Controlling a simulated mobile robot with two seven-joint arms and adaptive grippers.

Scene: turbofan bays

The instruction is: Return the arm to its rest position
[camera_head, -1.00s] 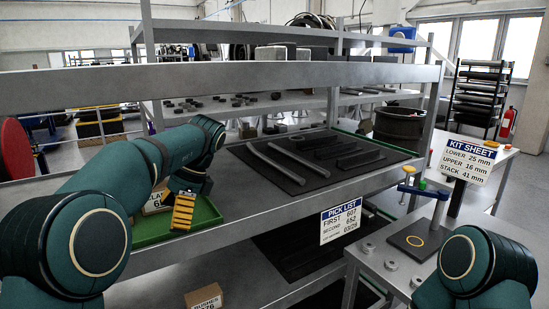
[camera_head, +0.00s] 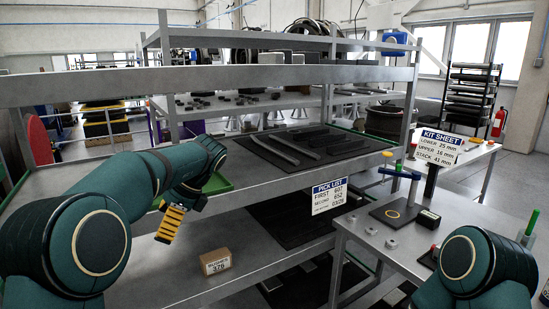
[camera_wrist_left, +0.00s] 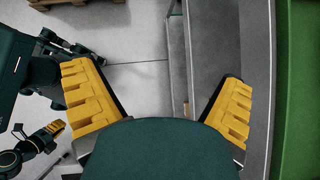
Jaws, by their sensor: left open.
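My left arm comes in from the left in the head view, bent at the elbow. Its gripper (camera_head: 170,222) hangs in front of the upper shelf's edge, beside the green tray (camera_head: 218,184), which is partly hidden behind the arm. In the left wrist view the yellow-padded fingers of this gripper (camera_wrist_left: 160,95) are wide apart with nothing between them. My right arm shows only as a rounded link at the lower right of the head view. A small yellow-fingered gripper, my right one (camera_wrist_left: 45,138), shows at the lower left of the wrist view; its opening is unclear.
The metal shelf rack (camera_head: 280,77) stands in front, with dark strips on a black mat (camera_head: 265,152). A cardboard box (camera_head: 216,262) sits on the lower shelf. A side table (camera_head: 450,215) with a tool stand is at right. Bare floor shows in the wrist view.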

